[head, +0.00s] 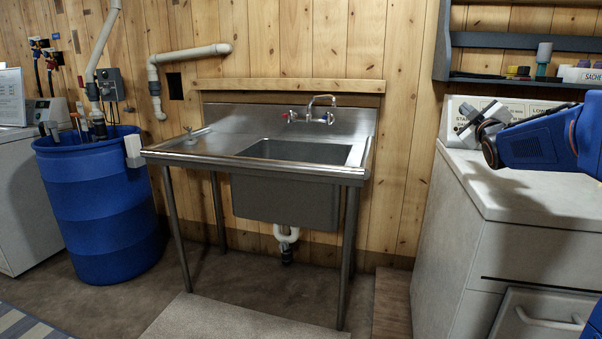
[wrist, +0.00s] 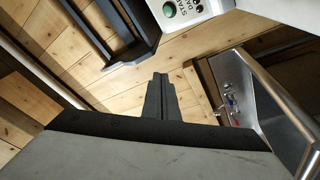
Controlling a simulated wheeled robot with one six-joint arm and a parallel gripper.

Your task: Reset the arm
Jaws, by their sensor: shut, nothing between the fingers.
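My blue arm (head: 545,138) reaches in from the right edge of the head view, above the white machine's top. My gripper (head: 478,121) is at its end, in front of the machine's control panel. In the wrist view my gripper (wrist: 160,78) shows as dark fingers pressed together at the centre, with nothing between them. The wrist view looks tilted towards the plank wall, the shelf and the sink.
The white machine (head: 560,205) stands below my arm, with a dark shelf (head: 520,42) above. A steel sink (head: 285,190) stands at the centre and a blue barrel (head: 100,205) at left. The floor in front of the sink is mostly clear, with a mat (head: 240,320).

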